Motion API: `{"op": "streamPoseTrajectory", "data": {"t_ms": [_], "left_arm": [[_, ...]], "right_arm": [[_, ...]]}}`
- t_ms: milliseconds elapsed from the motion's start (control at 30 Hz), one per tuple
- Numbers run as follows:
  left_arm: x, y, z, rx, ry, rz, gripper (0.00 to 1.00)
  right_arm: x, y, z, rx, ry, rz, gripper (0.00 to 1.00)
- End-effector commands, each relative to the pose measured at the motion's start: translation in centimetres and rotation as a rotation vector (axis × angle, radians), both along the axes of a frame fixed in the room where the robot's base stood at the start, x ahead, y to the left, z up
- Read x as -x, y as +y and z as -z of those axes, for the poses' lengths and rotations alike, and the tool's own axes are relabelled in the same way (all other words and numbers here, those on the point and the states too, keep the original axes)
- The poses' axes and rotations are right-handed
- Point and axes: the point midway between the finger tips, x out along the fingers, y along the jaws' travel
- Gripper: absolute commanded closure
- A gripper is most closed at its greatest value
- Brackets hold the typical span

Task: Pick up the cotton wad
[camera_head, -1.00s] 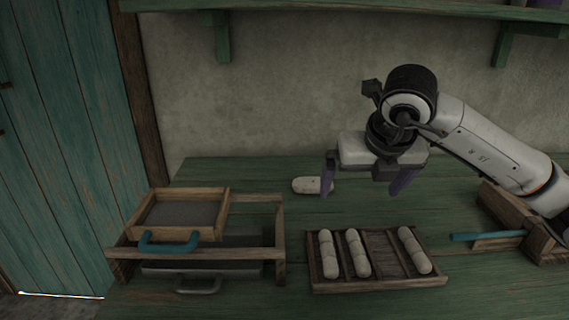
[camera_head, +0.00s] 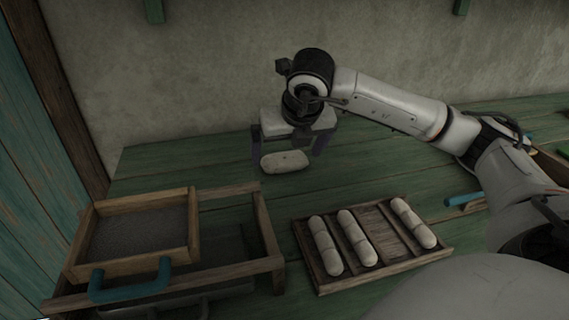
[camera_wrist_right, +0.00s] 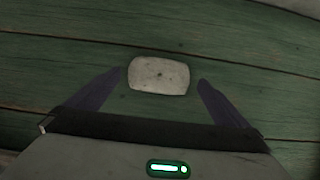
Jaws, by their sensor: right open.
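The cotton wad (camera_head: 285,162) is a pale, rounded oblong lying on the green plank table behind the tray. My right gripper (camera_head: 284,158) is above it, with one dark finger toward each end of the wad in the head view. In the right wrist view the wad (camera_wrist_right: 158,75) lies just ahead of the fingertips, centred between the two open purple-grey fingers (camera_wrist_right: 162,80). The fingers are apart from it and the gripper is empty. My left gripper is not in view.
A wooden tray (camera_head: 446,252) holds several pale rolls in slots, with one slot empty. A wooden frame (camera_head: 270,235) with a mesh-bottomed box (camera_head: 140,237) and blue handle stands at left. A blue-handled tool (camera_head: 463,199) lies at right. The table around the wad is clear.

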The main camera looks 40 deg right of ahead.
Motion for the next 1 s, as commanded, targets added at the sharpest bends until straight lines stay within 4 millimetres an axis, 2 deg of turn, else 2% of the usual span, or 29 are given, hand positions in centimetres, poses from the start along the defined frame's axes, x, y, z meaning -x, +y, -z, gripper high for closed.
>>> {"op": "streamPoseTrajectory", "data": {"t_ms": [33, 133, 400, 467, 633, 867, 1000], "left_arm": [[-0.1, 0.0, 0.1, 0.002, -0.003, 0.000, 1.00], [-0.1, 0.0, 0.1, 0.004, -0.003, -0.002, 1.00], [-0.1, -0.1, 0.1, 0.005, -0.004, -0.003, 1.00], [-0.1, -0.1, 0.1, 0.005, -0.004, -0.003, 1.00], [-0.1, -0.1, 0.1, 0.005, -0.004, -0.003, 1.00], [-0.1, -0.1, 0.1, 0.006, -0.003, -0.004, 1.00], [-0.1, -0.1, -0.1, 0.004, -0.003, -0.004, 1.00]], "right_arm": [[-0.3, -0.2, 0.8, -0.001, 0.003, 0.000, 0.00], [-0.8, -0.5, 1.7, -0.001, 0.001, 0.001, 0.00], [-1.0, -0.5, 2.0, -0.001, 0.000, 0.000, 0.00], [-1.0, -0.5, 2.0, -0.001, 0.000, 0.000, 0.07], [-1.0, -0.5, 2.0, -0.001, 0.000, 0.000, 0.35], [-1.0, -0.5, 1.9, -0.001, -0.001, 0.000, 0.36], [-1.1, -0.5, 0.7, -0.002, -0.004, 0.000, 0.36]]}}
